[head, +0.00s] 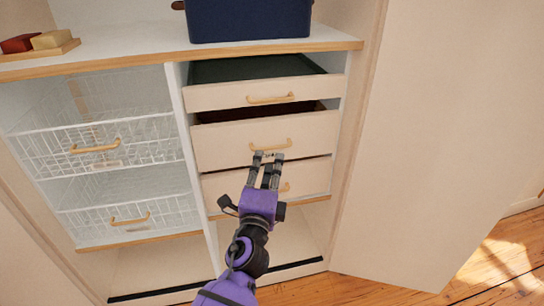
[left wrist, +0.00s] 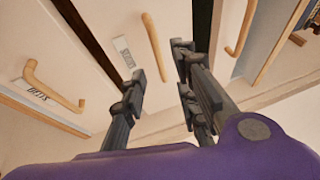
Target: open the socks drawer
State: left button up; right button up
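Three pale-fronted drawers with wooden handles stand in the right column of the wardrobe. The top drawer (head: 225,95) is pulled out a little. The middle drawer (head: 215,145) has a dark gap above its front. The lower drawer (head: 228,187) is partly behind my arm. My left gripper (head: 268,157) is open, with its fingertips near the middle drawer's handle (head: 270,145). In the left wrist view my left gripper's fingers (left wrist: 160,70) are spread and empty, with a handle (left wrist: 157,45) beyond them. A label (left wrist: 124,52) is beside it; I cannot read which drawer holds socks.
White wire baskets (head: 95,140) with wooden handles fill the left column. A dark blue bin (head: 250,20) and a wooden tray (head: 40,50) stand on the shelf above. A pale door panel (head: 440,140) is at the right. Wooden floor (head: 385,290) shows at lower right.

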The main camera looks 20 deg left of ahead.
aim_at(271, 152)
pick_arm(q)
jog(key=x, duration=0.5)
jog(key=shift+w+a, duration=0.1)
jog(key=shift+w, duration=0.25)
jog(key=shift+r, duration=0.1)
grip_shut()
